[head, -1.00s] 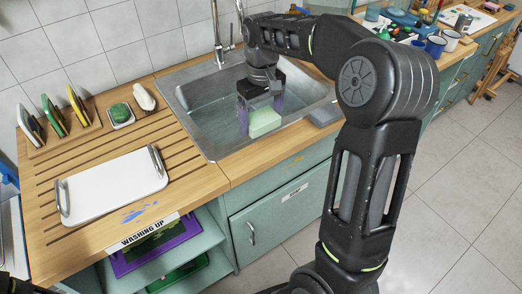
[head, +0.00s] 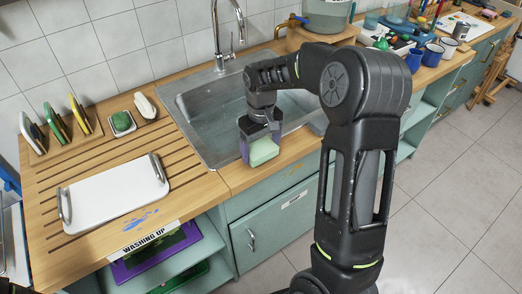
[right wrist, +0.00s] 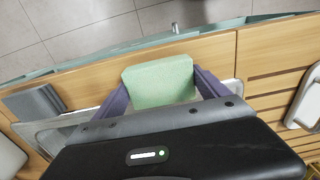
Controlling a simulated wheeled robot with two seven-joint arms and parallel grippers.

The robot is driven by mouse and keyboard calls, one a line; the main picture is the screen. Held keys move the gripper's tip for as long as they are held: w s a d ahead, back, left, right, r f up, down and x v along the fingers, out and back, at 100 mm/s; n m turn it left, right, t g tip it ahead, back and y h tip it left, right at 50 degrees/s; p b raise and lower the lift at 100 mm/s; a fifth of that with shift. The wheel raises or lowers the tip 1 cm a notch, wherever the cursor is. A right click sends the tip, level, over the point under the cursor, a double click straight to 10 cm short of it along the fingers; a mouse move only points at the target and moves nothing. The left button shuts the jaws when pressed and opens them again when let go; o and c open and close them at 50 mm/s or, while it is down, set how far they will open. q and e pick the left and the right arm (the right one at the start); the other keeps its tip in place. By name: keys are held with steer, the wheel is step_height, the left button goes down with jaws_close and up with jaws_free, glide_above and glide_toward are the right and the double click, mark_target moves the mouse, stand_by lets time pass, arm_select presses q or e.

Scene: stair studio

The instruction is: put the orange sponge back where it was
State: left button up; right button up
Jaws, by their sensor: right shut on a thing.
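My right gripper (head: 260,139) is shut on a pale green block (head: 263,152), which looks like a sponge, between its purple fingers. It holds the block over the front rim of the sink (head: 196,104). In the right wrist view the green block (right wrist: 160,84) sits between both fingers, with the wooden counter edge beyond it. I see no clearly orange sponge; the block's hidden faces cannot be told. My left gripper is not in view.
A wooden rack (head: 62,146) holds several thin upright pieces. A green round item on a small dish (head: 122,124) and a pale brush (head: 145,107) stand nearby. A white tray (head: 113,188) lies on the grooved counter. Mugs (head: 433,54) stand far right.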

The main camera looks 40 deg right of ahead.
mark_target(261, 148)
steer(key=shift+f, duration=0.85)
steer(key=shift+f, duration=0.2)
steer(key=o, duration=1.2)
steer(key=shift+c, duration=0.2)
steer(key=shift+r, duration=0.1)
steer(key=shift+r, duration=0.1)
step_height(261, 148, up, 12)
steer(key=b, duration=0.1)
